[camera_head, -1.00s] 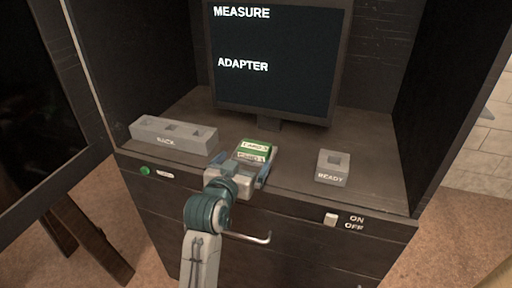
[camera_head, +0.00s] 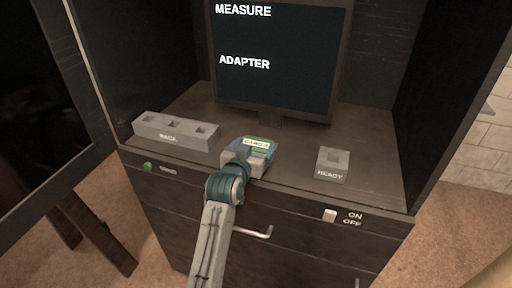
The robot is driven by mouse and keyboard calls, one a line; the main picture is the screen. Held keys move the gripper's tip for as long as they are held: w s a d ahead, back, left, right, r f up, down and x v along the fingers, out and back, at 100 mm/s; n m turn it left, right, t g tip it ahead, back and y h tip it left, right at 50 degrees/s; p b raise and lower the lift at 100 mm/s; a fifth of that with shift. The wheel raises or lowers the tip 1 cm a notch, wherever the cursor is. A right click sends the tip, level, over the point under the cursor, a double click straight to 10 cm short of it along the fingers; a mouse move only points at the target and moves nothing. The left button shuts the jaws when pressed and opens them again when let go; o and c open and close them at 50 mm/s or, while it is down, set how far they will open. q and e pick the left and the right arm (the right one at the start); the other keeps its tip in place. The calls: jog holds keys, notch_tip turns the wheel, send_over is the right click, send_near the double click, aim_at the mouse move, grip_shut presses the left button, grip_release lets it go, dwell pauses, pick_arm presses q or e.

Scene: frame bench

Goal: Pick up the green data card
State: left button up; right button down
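The green data card (camera_head: 262,139) has a white label and lies near the middle of the bench top, below the screen. Only its far part shows; my gripper hides the near part. My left gripper (camera_head: 253,150) is right at the card and overlaps it from the near side. Blue finger parts show beside the card, but whether they touch or grip it is hidden. My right gripper is not in view.
A grey rack block (camera_head: 176,132) with several square holes stands left of the card. A grey block marked READY (camera_head: 332,166) with one hole stands to the right. The screen (camera_head: 275,60) reads MEASURE and ADAPTER. A drawer handle (camera_head: 254,231) and switch (camera_head: 329,215) are on the bench front.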

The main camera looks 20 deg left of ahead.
pick_arm(q)
jog(key=c, duration=0.5)
